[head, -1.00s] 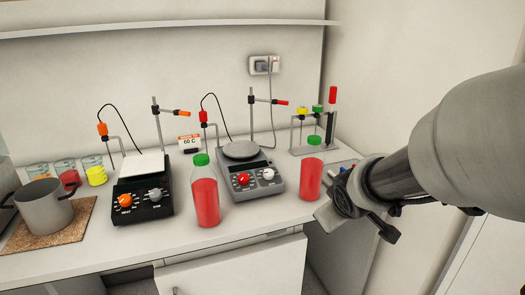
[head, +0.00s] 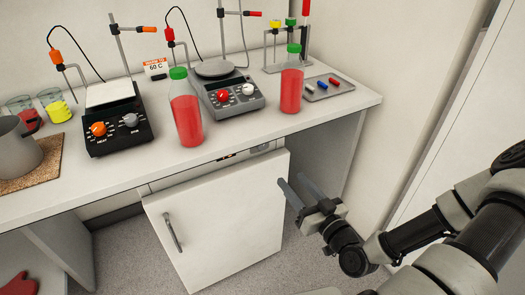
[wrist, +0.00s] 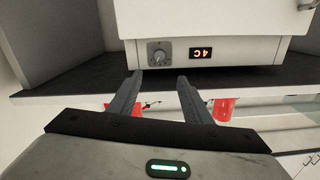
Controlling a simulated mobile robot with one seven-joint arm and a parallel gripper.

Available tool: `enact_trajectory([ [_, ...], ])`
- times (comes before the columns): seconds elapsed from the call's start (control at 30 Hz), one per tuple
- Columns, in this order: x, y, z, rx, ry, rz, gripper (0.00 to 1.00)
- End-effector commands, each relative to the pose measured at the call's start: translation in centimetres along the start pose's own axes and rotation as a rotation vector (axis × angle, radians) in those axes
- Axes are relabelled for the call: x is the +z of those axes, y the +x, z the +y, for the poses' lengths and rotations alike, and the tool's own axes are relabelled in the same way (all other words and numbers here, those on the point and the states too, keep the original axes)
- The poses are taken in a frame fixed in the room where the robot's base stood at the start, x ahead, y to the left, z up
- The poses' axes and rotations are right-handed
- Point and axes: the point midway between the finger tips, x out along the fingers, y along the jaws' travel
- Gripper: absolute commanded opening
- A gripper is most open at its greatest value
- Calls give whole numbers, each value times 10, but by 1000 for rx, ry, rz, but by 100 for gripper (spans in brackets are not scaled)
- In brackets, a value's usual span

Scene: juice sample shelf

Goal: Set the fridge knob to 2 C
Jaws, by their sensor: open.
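The fridge (head: 218,230) stands under the counter, its white door shut. Its knob (wrist: 158,53) is a small grey dial on the control strip above the door, seen upside down in the wrist view. An orange display (wrist: 201,52) beside it appears to read 4 C. In the head view the strip (head: 200,168) is partly shaded by the counter. My gripper (head: 292,180) is open and empty in front of the fridge's upper right corner. In the wrist view the knob lies just beyond and between the fingertips (wrist: 160,76), apart from them.
The counter (head: 240,135) overhangs the strip. Red bottles (head: 187,118) (head: 291,88), a black hot plate (head: 118,130) and a grey one (head: 230,98) stand on it. The door handle (head: 172,232) sticks out at left. The floor (head: 262,275) in front is clear.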

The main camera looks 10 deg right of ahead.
Motion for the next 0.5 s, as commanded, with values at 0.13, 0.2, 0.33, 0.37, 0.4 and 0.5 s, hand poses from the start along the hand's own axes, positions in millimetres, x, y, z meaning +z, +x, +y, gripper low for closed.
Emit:
enact_trajectory([
  [0.13, -1, 13, 0, 1, 1, 8, 45],
  [0.2, 0, 25, 0, -1, 1, 6, 45],
  [0.33, 0, 53, 0, -2, 0, 6, 45],
  [0.37, 0, 59, 0, 0, 1, 5, 45],
  [0.4, 0, 68, 0, -1, 1, 6, 45],
  [0.5, 0, 90, 0, 0, 2, 5, 45],
])
